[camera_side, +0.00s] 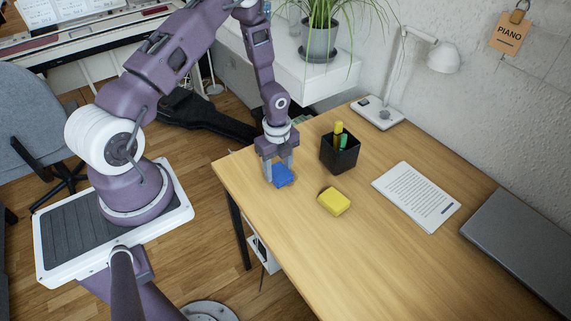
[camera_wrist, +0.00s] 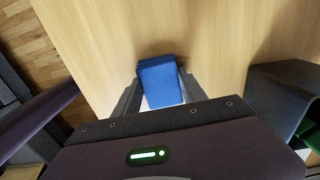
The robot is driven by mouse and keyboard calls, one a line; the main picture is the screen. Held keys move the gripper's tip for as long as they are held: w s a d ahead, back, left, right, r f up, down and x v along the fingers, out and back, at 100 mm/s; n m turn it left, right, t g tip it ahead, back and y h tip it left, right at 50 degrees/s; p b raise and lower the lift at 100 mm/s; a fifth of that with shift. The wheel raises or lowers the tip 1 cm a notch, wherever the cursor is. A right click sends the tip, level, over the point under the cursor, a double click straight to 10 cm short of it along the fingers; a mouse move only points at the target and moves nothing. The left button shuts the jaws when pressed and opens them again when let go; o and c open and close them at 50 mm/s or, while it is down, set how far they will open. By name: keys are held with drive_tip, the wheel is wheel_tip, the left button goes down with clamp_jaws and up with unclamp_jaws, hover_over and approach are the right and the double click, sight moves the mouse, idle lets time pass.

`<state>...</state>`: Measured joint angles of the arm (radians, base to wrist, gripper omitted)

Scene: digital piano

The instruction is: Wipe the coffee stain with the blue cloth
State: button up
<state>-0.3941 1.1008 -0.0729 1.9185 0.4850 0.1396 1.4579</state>
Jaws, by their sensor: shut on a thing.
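The blue cloth (camera_side: 283,176) is a small folded block near the left edge of the wooden desk. My gripper (camera_side: 278,172) points down over it and is shut on it. In the wrist view the blue cloth (camera_wrist: 160,82) sits between the two fingers of my gripper (camera_wrist: 162,95). I cannot tell whether the cloth touches the desk or is just above it. I see no coffee stain on the visible desk top; the area under the cloth and gripper is hidden.
A yellow sponge (camera_side: 334,201) lies right of the cloth. A black pen holder (camera_side: 340,153) with markers stands behind it. A printed sheet (camera_side: 417,195), a grey laptop (camera_side: 525,250) and a white lamp (camera_side: 379,113) are further right. The desk (camera_side: 300,250) is clear in front.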

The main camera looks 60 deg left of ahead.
sight(294, 171)
drive_tip(key=shift+s, duration=1.25)
drive_tip(key=shift+w, duration=3.7)
drive_tip(key=shift+d, duration=0.35)
drive_tip(key=shift+s, duration=3.75)
drive_tip(key=shift+w+r, duration=0.1)
drive_tip(key=shift+w, duration=3)
drive_tip(key=shift+w+r, duration=0.1)
drive_tip(key=shift+w, duration=0.6)
wheel_tip(294, 171, up, 8)
